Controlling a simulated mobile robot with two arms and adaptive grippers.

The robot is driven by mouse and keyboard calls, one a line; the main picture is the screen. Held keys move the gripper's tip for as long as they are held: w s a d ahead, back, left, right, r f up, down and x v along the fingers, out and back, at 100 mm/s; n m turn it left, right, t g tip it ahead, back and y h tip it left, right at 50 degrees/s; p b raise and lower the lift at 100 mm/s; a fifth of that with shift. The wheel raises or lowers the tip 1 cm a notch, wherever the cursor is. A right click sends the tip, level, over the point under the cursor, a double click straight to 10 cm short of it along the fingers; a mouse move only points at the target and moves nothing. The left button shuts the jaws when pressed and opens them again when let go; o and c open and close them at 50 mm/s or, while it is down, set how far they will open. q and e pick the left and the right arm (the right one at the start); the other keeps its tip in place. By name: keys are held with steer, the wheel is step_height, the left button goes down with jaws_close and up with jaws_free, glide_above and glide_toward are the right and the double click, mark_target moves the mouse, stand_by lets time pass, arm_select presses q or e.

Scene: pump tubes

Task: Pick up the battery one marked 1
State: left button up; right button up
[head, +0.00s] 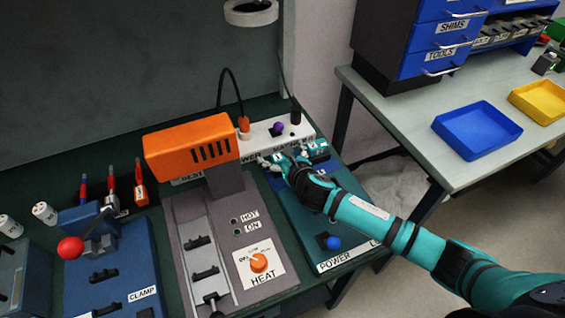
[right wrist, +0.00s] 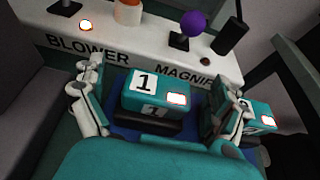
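The battery marked 1 (right wrist: 145,84) is a teal block with a white number label and a small lit red-and-white window. It sits upright in a dark holder in the right wrist view. My right gripper (right wrist: 160,100) is open around it, one finger on each side, with gaps between the fingers and the battery. In the head view my right gripper (head: 285,160) is at the back of the teal power unit (head: 310,220) and largely hides the battery. Another teal battery (right wrist: 258,117) stands just right of the right finger. My left gripper is not in view.
A white switch strip (right wrist: 130,45) labelled BLOWER runs close behind the battery, with a purple knob (right wrist: 193,23) and a black switch. An orange heater head (head: 190,145) stands left of the gripper. Blue (head: 475,130) and yellow trays lie on the right table.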

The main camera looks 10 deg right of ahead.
steer(key=c, duration=1.6)
steer(key=shift+r, duration=0.1)
